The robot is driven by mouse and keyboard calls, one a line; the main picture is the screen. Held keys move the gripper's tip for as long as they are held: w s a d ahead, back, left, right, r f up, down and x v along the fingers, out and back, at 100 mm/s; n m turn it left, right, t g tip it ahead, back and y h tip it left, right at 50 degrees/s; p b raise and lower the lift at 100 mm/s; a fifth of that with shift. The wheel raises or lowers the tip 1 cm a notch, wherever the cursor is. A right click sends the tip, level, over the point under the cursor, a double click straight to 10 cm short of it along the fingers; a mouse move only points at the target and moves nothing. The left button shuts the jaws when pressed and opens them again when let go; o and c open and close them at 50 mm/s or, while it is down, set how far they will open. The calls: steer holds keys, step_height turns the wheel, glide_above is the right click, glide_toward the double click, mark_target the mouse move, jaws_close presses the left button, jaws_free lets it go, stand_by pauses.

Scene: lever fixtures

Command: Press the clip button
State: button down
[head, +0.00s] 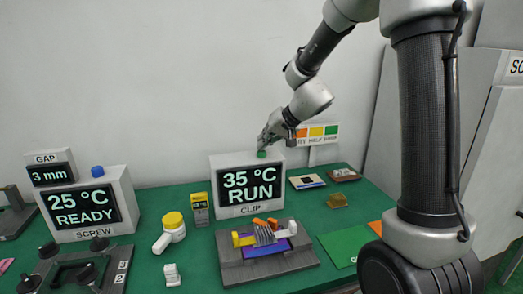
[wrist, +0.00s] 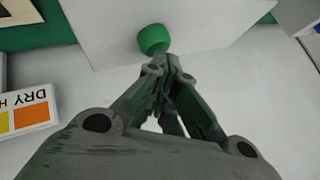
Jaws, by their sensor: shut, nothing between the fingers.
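The clip unit (head: 219,171) is a white box with a black display reading 35 °C and RUN, labelled CLIP. Its green button (head: 262,154) sits on the top; the button also shows in the wrist view (wrist: 153,38). My gripper (head: 264,144) is shut and empty, its fingertips at the button. In the wrist view my gripper (wrist: 160,62) has its tips right by the button's edge, seemingly touching it; how far the button is pressed I cannot tell. In front of the unit lies a grey fixture (head: 265,268) with a striped clip, yellow and orange parts and a purple strip.
A second unit labelled SCREW (head: 120,185) with a blue button (head: 97,171) stands at left, reading 25 °C READY. A yellow-capped white tool (head: 172,228) and a yellow meter (head: 199,208) stand between the units. A colour-striped sign (head: 318,133) stands behind right.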

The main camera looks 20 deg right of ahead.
steer(key=shift+r, duration=1)
steer(key=shift+r, duration=2.5)
